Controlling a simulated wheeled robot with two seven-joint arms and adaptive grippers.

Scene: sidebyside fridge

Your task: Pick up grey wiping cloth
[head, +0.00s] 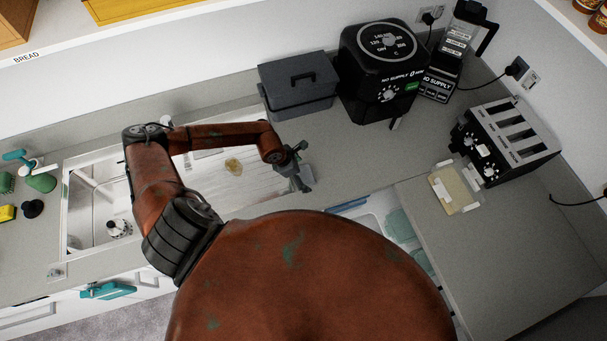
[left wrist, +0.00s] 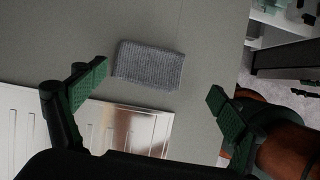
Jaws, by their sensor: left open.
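The grey wiping cloth (left wrist: 148,65) is a ribbed, roughly rectangular piece lying flat on the grey counter in the left wrist view, just beyond the corner of the metal drainboard. My left gripper (head: 303,168) is over the right end of the drainboard in the head view. In the left wrist view my left gripper (left wrist: 158,88) is open and empty, its green-padded fingers well apart. The cloth lies ahead of the gap between them, nearer the left finger, and is not held. In the head view I cannot make out the cloth clearly. My right gripper is not in view.
The drainboard (head: 262,180) adjoins a sink (head: 90,210) on the left. A grey lidded box (head: 298,88), a black appliance (head: 385,65) and a toaster (head: 508,140) stand along the back and right. The counter right of my left gripper (head: 350,160) is clear.

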